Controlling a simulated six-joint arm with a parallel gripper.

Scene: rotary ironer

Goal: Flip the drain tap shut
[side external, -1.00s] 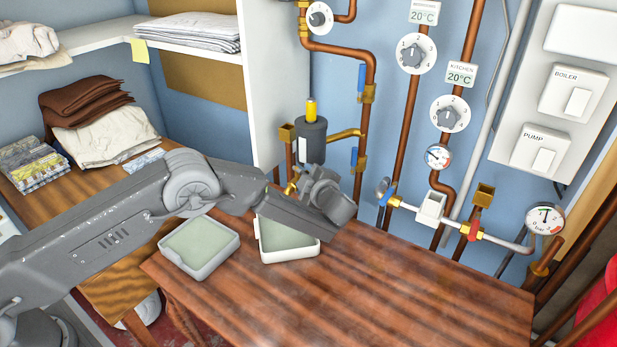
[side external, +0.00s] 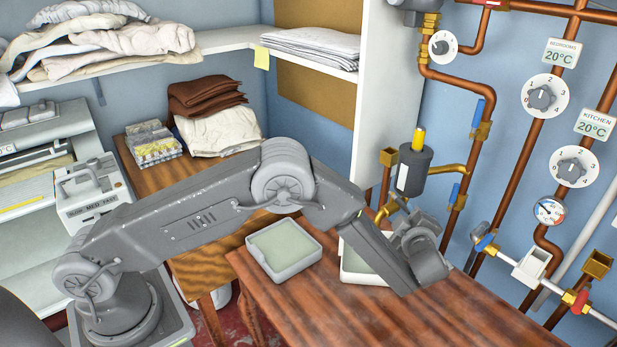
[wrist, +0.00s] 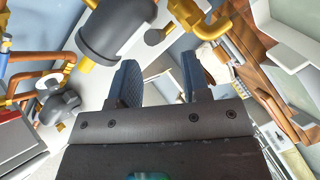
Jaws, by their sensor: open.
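A brass tap fitting (side external: 386,211) shows low on the wall below the grey canister; it looks like the drain tap. My gripper (side external: 405,212) is just to its right in the side view and partly covers that area, so its lever position cannot be told. In the wrist view, my gripper (wrist: 160,72) has its two blue pads apart, with nothing held between them. The grey canister (wrist: 115,30) is above the left finger there, and a brass elbow (wrist: 212,25) is at upper right. I cannot make out the tap lever for sure in the wrist view.
The grey canister (side external: 414,168) with a yellow top hangs above my gripper. Blue-levered valves (side external: 454,193) and copper pipes stand close on the right. Two shallow trays (side external: 285,249) sit on the wooden table (side external: 330,318), one partly behind my arm. The table's front is clear.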

